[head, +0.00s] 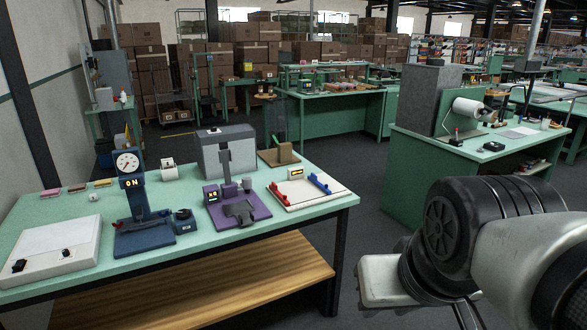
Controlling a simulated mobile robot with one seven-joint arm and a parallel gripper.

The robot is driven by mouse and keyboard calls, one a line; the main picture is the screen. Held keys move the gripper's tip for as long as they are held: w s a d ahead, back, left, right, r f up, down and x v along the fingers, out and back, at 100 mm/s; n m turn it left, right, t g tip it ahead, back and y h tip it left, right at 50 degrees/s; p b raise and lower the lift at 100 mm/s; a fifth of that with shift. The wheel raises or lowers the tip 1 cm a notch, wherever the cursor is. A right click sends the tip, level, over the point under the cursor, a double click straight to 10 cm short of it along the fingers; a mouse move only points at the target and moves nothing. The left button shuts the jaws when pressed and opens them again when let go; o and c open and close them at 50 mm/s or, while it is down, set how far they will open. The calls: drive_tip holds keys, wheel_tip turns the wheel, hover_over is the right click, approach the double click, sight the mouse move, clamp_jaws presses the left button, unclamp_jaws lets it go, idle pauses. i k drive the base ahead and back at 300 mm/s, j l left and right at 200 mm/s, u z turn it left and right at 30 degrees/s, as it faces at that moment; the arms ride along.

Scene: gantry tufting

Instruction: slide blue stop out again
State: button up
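The blue stop (319,184) is a small blue bar on the right side of a white board (306,197), near the right end of the green table. A red bar (284,196) lies on the board's left side, with a gap of bare board between the two. A small yellow-lit display (296,174) stands at the board's back. How far the blue stop sits along its side is too small to tell. My arm fills the lower right, apart from the table. My gripper's fingers do not show.
Left of the board stand a purple device (237,210), a blue press with a round dial (128,163) and a white panel box (52,252). Dark floor lies open between this table and the green bench (405,150) at right.

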sight(313, 178)
drive_tip(key=i+l+u, duration=0.1)
drive_tip(key=i, duration=0.45)
drive_tip(key=i+l+u, duration=0.1)
drive_tip(key=i+l, duration=0.2)
drive_tip(key=i, duration=0.2)
drive_tip(key=i+l+u, duration=0.1)
drive_tip(key=i+l, duration=0.15)
drive_tip(key=i, duration=0.25)
drive_tip(key=i+l+u, duration=0.1)
drive_tip(key=i+l, duration=0.2)
drive_tip(key=i, duration=0.2)
drive_tip(key=i+l+u, duration=0.1)
drive_tip(key=i+l, duration=0.2)
drive_tip(key=i, duration=0.2)
